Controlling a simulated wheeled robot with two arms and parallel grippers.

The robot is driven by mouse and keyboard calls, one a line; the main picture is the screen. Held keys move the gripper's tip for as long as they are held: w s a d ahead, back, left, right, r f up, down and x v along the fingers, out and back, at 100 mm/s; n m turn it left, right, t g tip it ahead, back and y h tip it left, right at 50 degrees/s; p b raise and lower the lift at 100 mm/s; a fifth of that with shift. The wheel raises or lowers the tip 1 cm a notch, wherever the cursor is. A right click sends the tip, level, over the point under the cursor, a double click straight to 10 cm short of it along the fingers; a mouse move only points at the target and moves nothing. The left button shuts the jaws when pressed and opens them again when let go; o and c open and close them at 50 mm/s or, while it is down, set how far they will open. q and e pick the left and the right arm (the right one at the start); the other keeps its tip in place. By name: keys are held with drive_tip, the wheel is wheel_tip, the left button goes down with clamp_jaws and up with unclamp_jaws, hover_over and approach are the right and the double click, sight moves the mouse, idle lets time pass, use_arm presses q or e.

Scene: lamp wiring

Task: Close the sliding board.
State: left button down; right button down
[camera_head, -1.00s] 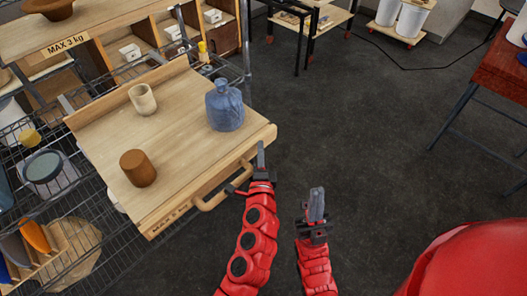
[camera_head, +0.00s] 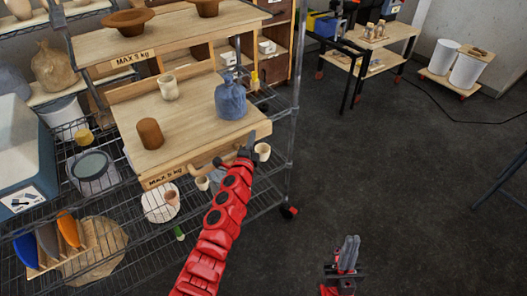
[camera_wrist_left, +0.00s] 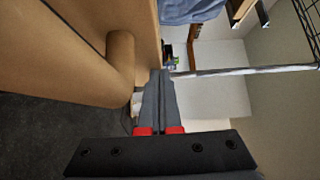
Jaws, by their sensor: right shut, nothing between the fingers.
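The wooden sliding board (camera_head: 190,127) sticks out of the wire rack below an upper wooden shelf. My left gripper (camera_head: 250,143) is at the board's front right, beside the handle, fingers together; exact contact is unclear. In the left wrist view its fingers (camera_wrist_left: 158,100) show nothing between them. My right gripper (camera_head: 349,252) is shut and empty, low over the floor.
The upper shelf (camera_head: 170,38) holds brown bowls. A rack post (camera_head: 296,100) stands right of the board.

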sight(246, 132)
use_arm(q)
drive_tip(key=w+a, duration=0.1)
drive_tip(key=w, duration=0.1)
drive_tip(key=shift+w+a, duration=0.3)
drive_tip(key=shift+a, duration=0.05)
drive_tip(key=shift+w+a+b, duration=0.1)
drive_tip(key=shift+a+b, duration=0.05)
drive_tip(key=shift+b, duration=0.15)
drive_tip(key=shift+r, duration=0.1)
drive_tip(key=shift+a+r, duration=0.1)
drive_tip(key=shift+a, duration=0.05)
